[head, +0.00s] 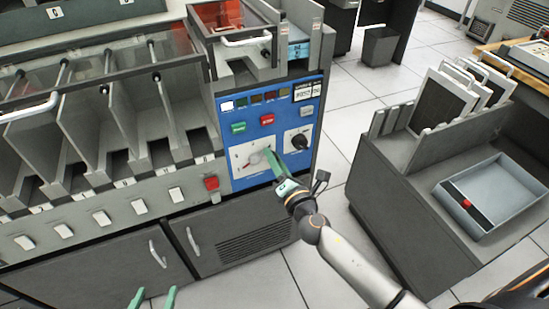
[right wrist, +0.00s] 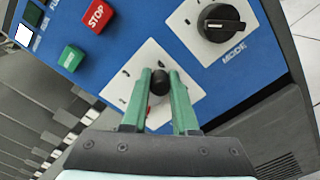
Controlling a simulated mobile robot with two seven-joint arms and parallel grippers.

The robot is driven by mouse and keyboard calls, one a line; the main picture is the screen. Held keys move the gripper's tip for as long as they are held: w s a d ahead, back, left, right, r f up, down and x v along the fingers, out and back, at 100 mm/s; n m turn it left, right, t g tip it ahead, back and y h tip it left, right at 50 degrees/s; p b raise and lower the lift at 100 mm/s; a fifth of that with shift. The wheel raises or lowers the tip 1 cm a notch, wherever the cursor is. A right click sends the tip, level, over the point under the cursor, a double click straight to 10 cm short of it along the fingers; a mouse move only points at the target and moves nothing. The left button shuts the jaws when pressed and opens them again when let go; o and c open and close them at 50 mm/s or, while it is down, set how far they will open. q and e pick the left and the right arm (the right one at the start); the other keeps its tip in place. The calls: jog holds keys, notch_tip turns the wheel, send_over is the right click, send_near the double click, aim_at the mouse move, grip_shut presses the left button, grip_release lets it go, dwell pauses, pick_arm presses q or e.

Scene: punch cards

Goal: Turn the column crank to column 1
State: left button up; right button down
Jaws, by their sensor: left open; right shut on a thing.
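The column crank (right wrist: 160,81) shows in the right wrist view as a dark round knob between the two green fingers of my right gripper (right wrist: 160,90). My right gripper is shut on it. Behind it is a white dial plate (right wrist: 122,75) with small marks and a bit of red; the fingers hide much of it. In the head view the right gripper (head: 269,155) reaches the white dial plate (head: 239,155) on the blue panel. Which column the crank points to cannot be read. My left gripper (head: 152,297) is open and empty at the bottom edge, low in front of the cabinet.
The blue panel (head: 229,170) also holds a black mode knob (head: 300,141), a green button (head: 238,127) and a red stop button (head: 267,119). Card pockets (head: 120,130) lie to the left. A cart with a blue-grey tray (head: 515,184) stands right; tiled floor lies between.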

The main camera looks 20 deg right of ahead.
jog(key=shift+r, duration=0.15)
jog(key=c, duration=0.7)
grip_release()
pick_arm(q)
jog(key=w+r+m+t+h+b, duration=0.1)
jog(key=w+r+t, duration=0.2)
jog(key=r, duration=0.7)
jog(key=shift+w+t+b, duration=0.4)
jog(key=shift+t, duration=0.3)
pick_arm(e)
jog(key=s, duration=1.2)
jog(key=shift+s+d, duration=0.15)
jog(key=shift+s, duration=0.1)
